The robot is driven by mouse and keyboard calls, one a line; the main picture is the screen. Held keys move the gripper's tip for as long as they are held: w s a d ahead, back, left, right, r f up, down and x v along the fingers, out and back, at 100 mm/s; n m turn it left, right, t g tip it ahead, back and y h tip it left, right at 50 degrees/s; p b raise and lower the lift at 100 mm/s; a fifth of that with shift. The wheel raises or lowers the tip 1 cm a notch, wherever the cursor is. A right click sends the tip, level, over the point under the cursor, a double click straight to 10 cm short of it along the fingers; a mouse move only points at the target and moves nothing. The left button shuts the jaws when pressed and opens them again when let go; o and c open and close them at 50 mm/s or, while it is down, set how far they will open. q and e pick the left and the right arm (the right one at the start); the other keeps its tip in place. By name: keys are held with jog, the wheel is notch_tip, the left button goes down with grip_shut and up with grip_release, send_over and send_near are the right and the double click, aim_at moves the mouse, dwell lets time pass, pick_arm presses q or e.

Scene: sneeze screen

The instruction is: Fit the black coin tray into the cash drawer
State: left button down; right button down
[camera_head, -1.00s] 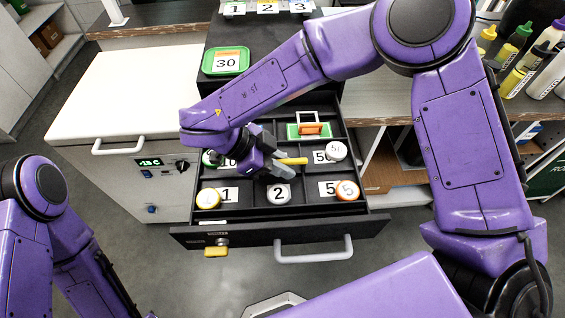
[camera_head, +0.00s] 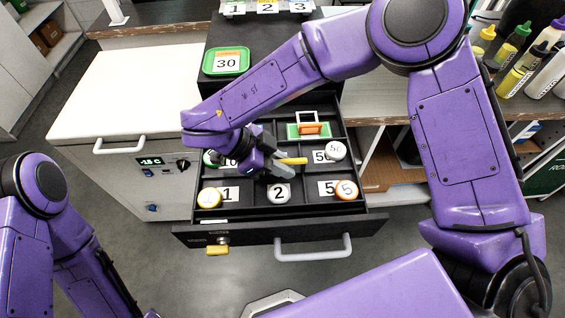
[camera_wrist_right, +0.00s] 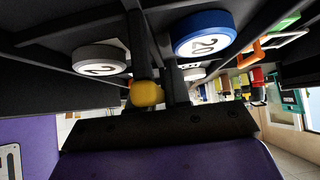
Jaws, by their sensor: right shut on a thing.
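The black coin tray (camera_head: 243,210) lies within the open cash drawer (camera_head: 262,234); I cannot tell whether it sits fully flush. Its compartments hold number cards and round discs, among them a yellow-rimmed one (camera_head: 209,198), a grey 2 (camera_head: 278,194) and an orange-rimmed 5 (camera_head: 346,190). My right gripper (camera_head: 283,166) is over the tray's middle, shut on a yellow grip (camera_head: 293,161). In the right wrist view the yellow grip (camera_wrist_right: 146,93) shows between the dark fingers, with a blue 20 disc (camera_wrist_right: 204,33) beside them. My left gripper is out of view.
A yellow key (camera_head: 217,250) sticks out of the drawer front, left of the grey handle (camera_head: 313,249). A white cabinet (camera_head: 125,95) is at left, and bottles (camera_head: 520,70) stand at right.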

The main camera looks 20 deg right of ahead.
jog(key=shift+r+p, duration=0.1)
jog(key=shift+p, duration=0.3)
jog(key=shift+f+b, duration=0.5)
jog(key=shift+f, duration=1.25)
jog(key=c, duration=1)
grip_release()
jog(key=shift+a+r, duration=0.1)
jog(key=b+v, duration=0.1)
jog(key=v, duration=0.8)
jog(key=shift+w+a+r+b, duration=0.1)
jog(key=shift+a+r+b, duration=0.1)
jog(key=shift+a+b, duration=0.1)
jog(key=shift+a+r, duration=0.2)
jog(key=shift+r, duration=0.1)
